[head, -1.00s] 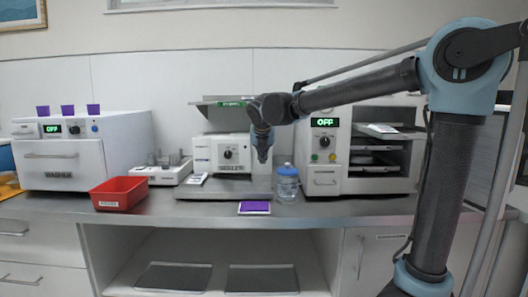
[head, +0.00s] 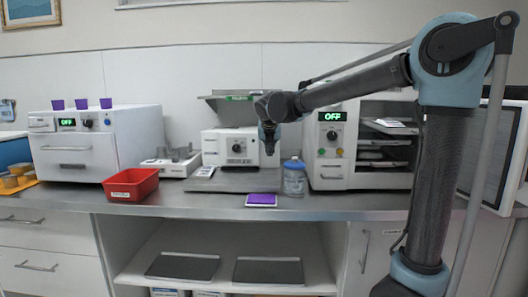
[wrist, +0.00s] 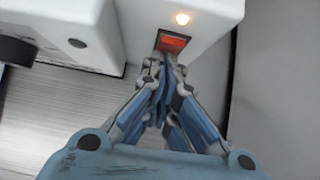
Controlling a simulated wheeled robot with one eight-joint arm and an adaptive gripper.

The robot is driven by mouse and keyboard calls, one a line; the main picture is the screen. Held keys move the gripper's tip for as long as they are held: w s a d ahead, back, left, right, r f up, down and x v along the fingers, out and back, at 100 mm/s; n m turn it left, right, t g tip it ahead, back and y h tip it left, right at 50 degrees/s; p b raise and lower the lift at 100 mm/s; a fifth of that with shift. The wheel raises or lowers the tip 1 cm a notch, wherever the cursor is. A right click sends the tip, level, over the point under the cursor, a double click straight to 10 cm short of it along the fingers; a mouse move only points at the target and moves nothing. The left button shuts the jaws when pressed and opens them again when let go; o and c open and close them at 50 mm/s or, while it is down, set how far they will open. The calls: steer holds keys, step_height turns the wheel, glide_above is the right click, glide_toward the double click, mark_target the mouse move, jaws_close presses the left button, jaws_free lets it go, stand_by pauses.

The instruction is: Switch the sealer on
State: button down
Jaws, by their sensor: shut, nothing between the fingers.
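The sealer (head: 224,146) is a white box with a round black dial, on the counter left of my gripper (head: 269,152) in the head view. In the wrist view, a red rocker switch (wrist: 174,41) sits in a dark frame on the end of a white housing (wrist: 200,18). A small round lamp (wrist: 182,18) beside it glows warm orange-white. My gripper (wrist: 166,62) is shut and empty, its fingertips right at the edge of the switch. I cannot tell whether they touch it. The head view hides the switch.
A blue-lidded jar (head: 293,179) and a purple-topped pad (head: 261,200) are close to my gripper. The sterilizer (head: 330,170) stands right, reading OFF. A red bin (head: 131,185) and the washer (head: 85,155), also OFF, are left. Bare counter lies in front.

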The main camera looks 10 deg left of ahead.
steer(key=shift+w+d+r, duration=0.1)
steer(key=shift+d, duration=0.05)
steer(key=shift+r, duration=0.75)
steer(key=s+f+v, duration=0.1)
steer(key=v, duration=1.2)
steer(key=shift+s+d+f, duration=0.15)
steer(key=shift+s+f, duration=0.1)
steer(key=shift+s, duration=0.05)
